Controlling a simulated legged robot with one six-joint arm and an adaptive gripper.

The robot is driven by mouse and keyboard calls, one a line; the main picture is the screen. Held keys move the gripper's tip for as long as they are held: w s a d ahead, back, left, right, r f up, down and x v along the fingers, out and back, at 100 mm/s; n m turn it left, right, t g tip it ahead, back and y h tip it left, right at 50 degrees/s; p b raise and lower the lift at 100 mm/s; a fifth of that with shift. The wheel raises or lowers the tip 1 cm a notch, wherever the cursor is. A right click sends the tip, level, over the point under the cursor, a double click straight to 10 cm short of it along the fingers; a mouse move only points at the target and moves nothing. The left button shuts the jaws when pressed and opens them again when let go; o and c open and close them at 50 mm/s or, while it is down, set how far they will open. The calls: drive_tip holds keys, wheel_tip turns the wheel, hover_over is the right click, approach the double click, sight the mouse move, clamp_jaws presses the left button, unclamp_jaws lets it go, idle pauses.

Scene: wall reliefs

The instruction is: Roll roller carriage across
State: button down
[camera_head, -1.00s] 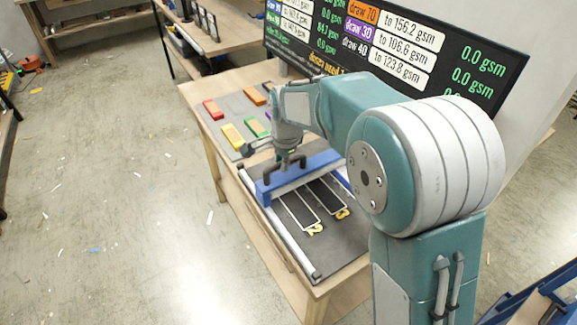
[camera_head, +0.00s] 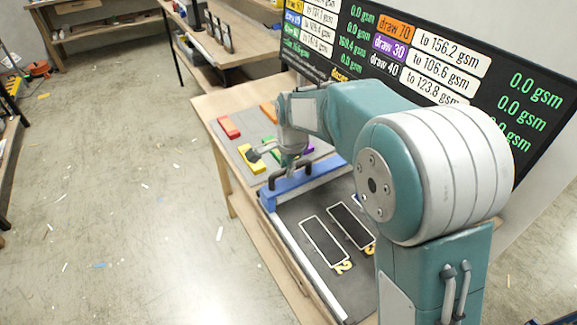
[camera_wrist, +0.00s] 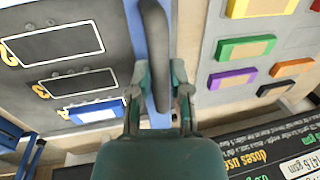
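The roller carriage is a blue bar (camera_head: 316,182) across the dark bed on the bench, with a dark arched handle on top. It stands at the far part of the bed, near the coloured blocks. My gripper (camera_head: 291,163) is at the handle. In the wrist view the handle (camera_wrist: 155,45) runs between my fingers (camera_wrist: 160,75), which appear closed against its sides. Outlined slots (camera_head: 324,242) with yellow numbers lie uncovered on the near side. The wrist view also shows a slot with a white and blue piece (camera_wrist: 97,110).
Red (camera_head: 229,127), yellow (camera_head: 252,159) and other coloured blocks lie on a grey panel beyond the carriage. A silver rail (camera_head: 300,256) runs along the bed's left edge. A dark display (camera_head: 440,60) with gsm readings stands behind the bench. Open floor lies left.

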drive_tip(key=c, duration=0.7)
unclamp_jaws()
drive_tip(key=shift+a+f, duration=0.1)
drive_tip(key=shift+a, duration=0.2)
drive_tip(key=shift+o, duration=0.6)
drive_tip(key=shift+w+a, duration=0.1)
drive_tip(key=shift+a, duration=0.25)
drive_tip(key=shift+d, duration=0.25)
wheel_tip(320, 180, up, 12)
drive_tip(key=s, duration=0.1)
drive_tip(key=shift+s+d+f, duration=0.2)
drive_tip(key=shift+s+d, duration=0.15)
drive_tip(key=shift+d, duration=0.05)
